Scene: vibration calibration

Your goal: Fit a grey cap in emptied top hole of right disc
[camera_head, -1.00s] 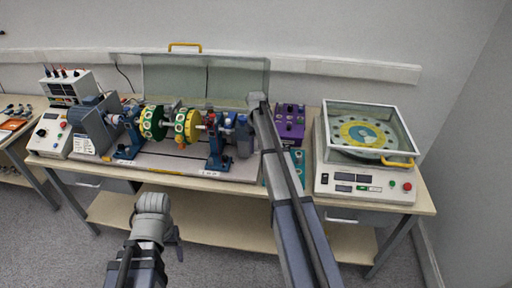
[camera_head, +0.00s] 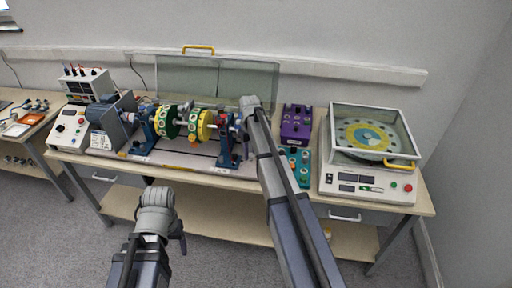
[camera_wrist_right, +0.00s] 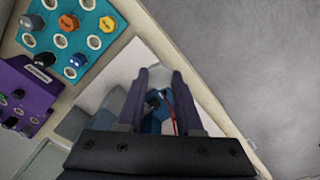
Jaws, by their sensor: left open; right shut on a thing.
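The right disc (camera_head: 199,125) is yellow, with pale-rimmed holes; it sits on the rig's shaft beside the green left disc (camera_head: 168,121). The state of its top hole is too small to tell. My right gripper (camera_wrist_right: 162,78) is over the right end of the rig, right of the yellow disc and apart from it. A grey cap (camera_wrist_right: 33,22) sits in the teal block (camera_wrist_right: 70,40). My left gripper (camera_head: 180,236) is open and empty, in front of the bench.
A purple block (camera_head: 296,124) stands right of the rig, behind the teal block. A balance with a clear guard (camera_head: 368,140) is at the right end. A clear screen (camera_head: 218,78) stands behind the rig. A motor and control boxes stand at the left.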

